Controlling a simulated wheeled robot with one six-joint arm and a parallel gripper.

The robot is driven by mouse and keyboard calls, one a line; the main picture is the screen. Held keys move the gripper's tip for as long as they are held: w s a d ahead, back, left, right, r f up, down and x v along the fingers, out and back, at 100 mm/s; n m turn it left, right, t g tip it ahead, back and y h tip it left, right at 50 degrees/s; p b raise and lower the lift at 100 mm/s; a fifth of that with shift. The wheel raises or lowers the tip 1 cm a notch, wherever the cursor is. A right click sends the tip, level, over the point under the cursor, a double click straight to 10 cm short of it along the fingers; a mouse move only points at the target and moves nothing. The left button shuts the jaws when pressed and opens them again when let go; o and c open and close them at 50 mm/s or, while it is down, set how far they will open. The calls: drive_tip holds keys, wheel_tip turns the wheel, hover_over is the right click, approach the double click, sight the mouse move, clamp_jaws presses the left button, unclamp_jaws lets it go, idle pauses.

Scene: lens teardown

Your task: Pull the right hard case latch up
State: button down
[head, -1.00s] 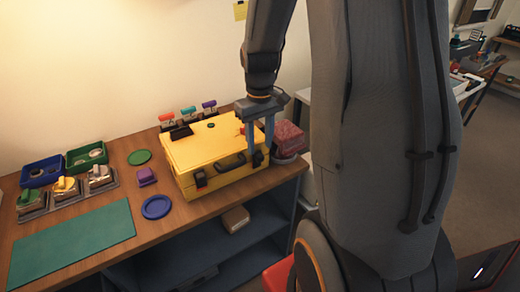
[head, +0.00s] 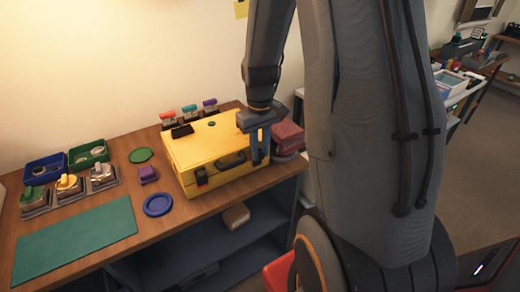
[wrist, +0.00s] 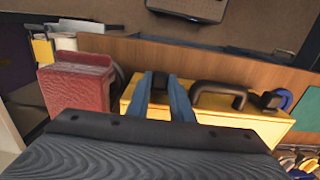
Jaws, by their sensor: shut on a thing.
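The yellow hard case (head: 205,150) sits shut on the wooden bench, its black handle (head: 231,161) and left latch (head: 201,180) on the front face. My gripper (head: 259,157) is at the right end of that face, fingers pointing down. In the wrist view its two blue fingers (wrist: 164,104) are shut on the black right latch (wrist: 160,86). The handle (wrist: 219,93) and left latch (wrist: 268,101) lie to the right there. In the head view the fingers hide the right latch, and its exact angle cannot be told.
A red container (head: 289,137) stands close to the right of the case; it also shows in the wrist view (wrist: 76,88). A blue disc (head: 158,205), purple block (head: 148,174) and green mat (head: 75,242) lie left of the case. Small coloured-top items stand behind it.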

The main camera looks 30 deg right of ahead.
sight(260, 154)
drive_tip(key=shift+r+p, duration=0.95)
drive_tip(key=shift+r, duration=0.25)
drive_tip(key=c, duration=1.6)
unclamp_jaws()
drive_tip(key=shift+f, duration=0.1)
drive_tip(key=shift+o, duration=0.2)
wheel_tip(260, 154, up, 8)
drive_tip(key=b, duration=0.2)
drive_tip(key=shift+f, duration=0.1)
drive_tip(key=s+a+f+b, duration=0.1)
drive_tip(key=s+a+f, duration=0.2)
drive_tip(key=a, duration=0.3)
drive_tip(key=s+a+f+t+b, duration=0.1)
drive_tip(key=s+a+f, duration=0.1)
drive_tip(key=s+a, duration=0.4)
drive_tip(key=shift+s+a+f+b, duration=0.3)
drive_tip(key=shift+a+f, duration=0.1)
drive_tip(key=shift+a, duration=0.05)
